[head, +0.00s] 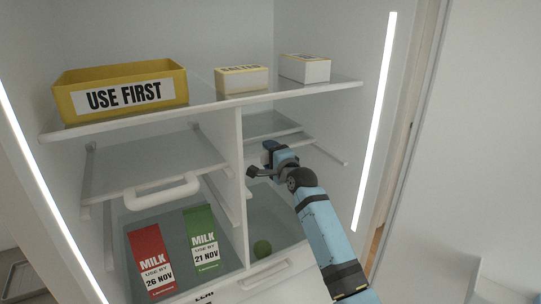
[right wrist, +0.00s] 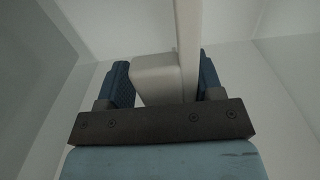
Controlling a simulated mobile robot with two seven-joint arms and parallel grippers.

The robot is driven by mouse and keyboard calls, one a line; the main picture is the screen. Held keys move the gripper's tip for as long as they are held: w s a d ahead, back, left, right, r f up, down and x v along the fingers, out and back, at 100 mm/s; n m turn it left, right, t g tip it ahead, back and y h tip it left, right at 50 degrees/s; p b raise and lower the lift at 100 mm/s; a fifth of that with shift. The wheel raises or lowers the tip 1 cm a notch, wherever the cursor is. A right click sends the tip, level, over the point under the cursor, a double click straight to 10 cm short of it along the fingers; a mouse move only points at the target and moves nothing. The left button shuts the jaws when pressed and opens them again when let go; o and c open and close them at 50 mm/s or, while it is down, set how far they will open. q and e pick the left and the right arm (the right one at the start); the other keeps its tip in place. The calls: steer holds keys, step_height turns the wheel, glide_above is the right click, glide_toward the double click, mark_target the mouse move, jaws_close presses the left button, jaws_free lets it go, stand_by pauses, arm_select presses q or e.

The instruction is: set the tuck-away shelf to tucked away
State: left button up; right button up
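In the head view, a glass shelf panel (head: 150,160) with a white looped handle (head: 160,191) spans the left half of the fridge. In the right half, another panel (head: 268,124) sits further back, with a bare side rail (head: 331,154) running forward of it. I cannot tell for sure which is the tuck-away shelf. My right gripper (head: 262,160) is inside the right half, just below that panel's front edge. The right wrist view shows its fingers (right wrist: 165,80) on both sides of a pale block (right wrist: 155,78) and strip (right wrist: 188,45); firm contact is unclear. My left gripper is out of view.
The upper shelf (head: 215,104) holds a yellow USE FIRST bin (head: 122,92) and two small boxes (head: 242,79) (head: 305,68). A white divider (head: 239,150) stands left of my right gripper.

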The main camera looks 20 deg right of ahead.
steer(key=shift+s+d+r, duration=0.1)
steer(key=s+d+b, duration=0.1)
steer(key=s, duration=1.2)
steer(key=shift+s+d, duration=0.25)
steer(key=shift+d, duration=0.15)
steer(key=w+a+p, duration=0.1)
steer(key=w+p, duration=0.3)
steer(key=w, duration=0.6)
steer(key=shift+a+p, duration=0.15)
steer(key=shift+p, duration=0.2)
steer(key=shift+w, duration=0.1)
